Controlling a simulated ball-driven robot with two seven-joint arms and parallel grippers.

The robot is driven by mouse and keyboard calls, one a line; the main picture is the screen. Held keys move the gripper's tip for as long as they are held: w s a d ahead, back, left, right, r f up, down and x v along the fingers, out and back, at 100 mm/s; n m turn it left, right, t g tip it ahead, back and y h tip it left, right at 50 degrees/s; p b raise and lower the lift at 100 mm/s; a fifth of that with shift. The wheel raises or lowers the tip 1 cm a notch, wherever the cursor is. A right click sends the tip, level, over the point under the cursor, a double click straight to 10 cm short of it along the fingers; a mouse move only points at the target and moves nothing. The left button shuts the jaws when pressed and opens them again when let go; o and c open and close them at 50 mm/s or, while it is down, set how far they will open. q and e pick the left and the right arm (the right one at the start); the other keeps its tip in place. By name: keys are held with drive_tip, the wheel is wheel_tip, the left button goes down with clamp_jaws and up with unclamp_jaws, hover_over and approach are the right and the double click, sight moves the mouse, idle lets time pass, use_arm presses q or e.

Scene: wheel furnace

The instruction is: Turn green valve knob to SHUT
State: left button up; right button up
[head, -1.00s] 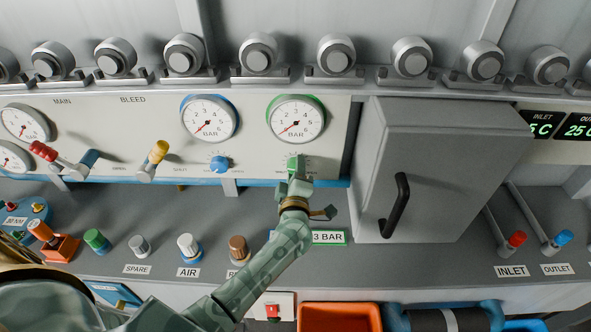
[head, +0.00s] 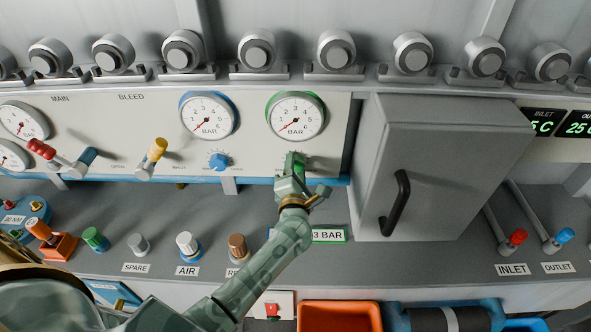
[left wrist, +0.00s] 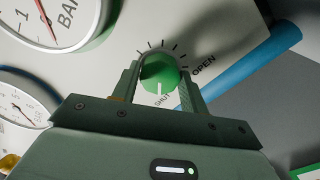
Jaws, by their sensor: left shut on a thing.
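The green valve knob (left wrist: 159,72) is on the white panel, between the two fingers of my left gripper (left wrist: 160,82). The gripper is shut on it. The knob's white pointer line points at or close to the SHUT label (left wrist: 162,101); the OPEN label (left wrist: 204,64) is off to the right. In the head view the knob (head: 294,160) shows just above my left gripper (head: 291,172), which partly covers it. The green-rimmed gauge (head: 297,117) is above the knob, its needle near the low end. My right gripper is not in view.
A blue knob (head: 219,161) sits left of the green one, under a blue-rimmed gauge (head: 208,115). A grey box with a black handle (head: 397,205) stands close on the right. A blue pipe (left wrist: 245,65) runs just below the panel. A 3 BAR label (head: 328,236) lies below.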

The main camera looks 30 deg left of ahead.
use_arm(q)
drive_tip(key=shift+f+n, duration=0.1)
drive_tip(key=shift+n, duration=0.4)
drive_tip(key=o, duration=1)
drive_tip(key=p+v, duration=0.2)
drive_tip(key=v, duration=1.4)
drive_tip(key=shift+s+d+p, duration=0.1)
drive_tip(key=shift+s+p, duration=0.05)
drive_tip(key=shift+p, duration=0.25)
